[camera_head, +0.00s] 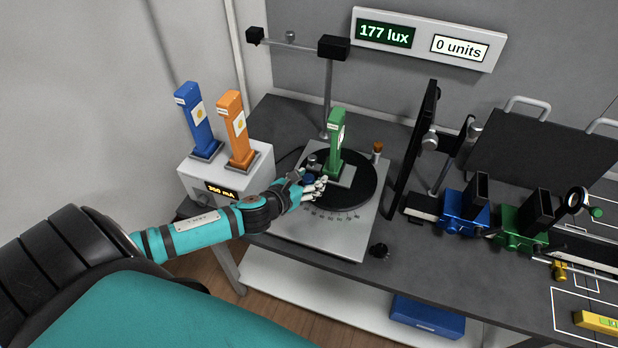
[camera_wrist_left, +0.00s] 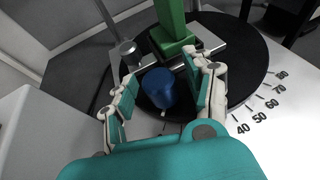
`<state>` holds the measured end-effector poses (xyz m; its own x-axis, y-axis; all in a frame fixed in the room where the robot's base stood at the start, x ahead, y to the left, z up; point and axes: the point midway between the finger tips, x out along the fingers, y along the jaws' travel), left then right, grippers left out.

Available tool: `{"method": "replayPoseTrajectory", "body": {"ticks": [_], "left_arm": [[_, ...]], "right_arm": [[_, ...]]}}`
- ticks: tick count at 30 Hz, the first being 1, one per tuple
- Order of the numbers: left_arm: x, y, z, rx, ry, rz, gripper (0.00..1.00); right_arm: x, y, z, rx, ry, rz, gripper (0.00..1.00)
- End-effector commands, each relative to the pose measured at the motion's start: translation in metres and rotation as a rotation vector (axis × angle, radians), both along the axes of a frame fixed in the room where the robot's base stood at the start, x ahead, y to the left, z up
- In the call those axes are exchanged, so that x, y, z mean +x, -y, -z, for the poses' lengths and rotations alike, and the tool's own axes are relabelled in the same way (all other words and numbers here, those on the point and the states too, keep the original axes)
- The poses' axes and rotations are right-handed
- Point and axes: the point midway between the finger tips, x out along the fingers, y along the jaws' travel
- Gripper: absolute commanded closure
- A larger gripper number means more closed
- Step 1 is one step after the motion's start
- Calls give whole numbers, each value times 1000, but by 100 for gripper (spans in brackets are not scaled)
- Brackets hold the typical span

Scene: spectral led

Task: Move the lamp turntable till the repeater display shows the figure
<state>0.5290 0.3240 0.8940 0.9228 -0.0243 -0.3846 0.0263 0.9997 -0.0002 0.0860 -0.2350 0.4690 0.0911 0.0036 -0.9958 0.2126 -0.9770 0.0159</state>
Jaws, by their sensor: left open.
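The lamp turntable is a black disc (camera_head: 362,194) on a grey base plate (camera_head: 340,243) with an angle scale. A green lamp (camera_head: 336,145) stands upright on it. My left gripper (camera_head: 318,184) is at the disc's left edge. In the left wrist view, my left gripper (camera_wrist_left: 160,95) is open, its fingers on either side of a blue knob (camera_wrist_left: 158,88) near the green lamp's foot (camera_wrist_left: 172,35); I cannot tell if they touch it. The repeater display (camera_head: 430,40) on the back wall reads "177 lux" and "0 units". My right gripper is not in view.
A blue lamp (camera_head: 195,122) and an orange lamp (camera_head: 237,130) stand on a white box (camera_head: 228,184) reading 350 mA, left of the turntable. A black upright panel (camera_head: 415,150) stands to its right. Blue (camera_head: 462,218) and green (camera_head: 520,230) holders are farther right.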

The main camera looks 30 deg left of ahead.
Motion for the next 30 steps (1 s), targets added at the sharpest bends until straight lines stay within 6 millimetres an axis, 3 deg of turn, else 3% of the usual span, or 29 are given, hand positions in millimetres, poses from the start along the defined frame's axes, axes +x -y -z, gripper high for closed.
{"method": "replayPoseTrajectory", "body": {"ticks": [8,20,30], "left_arm": [[1,0,0,0,1,0,48],[1,0,0,0,1,0,100],[1,1,0,1,0,-7,100]], "right_arm": [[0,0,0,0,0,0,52],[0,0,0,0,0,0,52],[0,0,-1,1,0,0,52]]}}
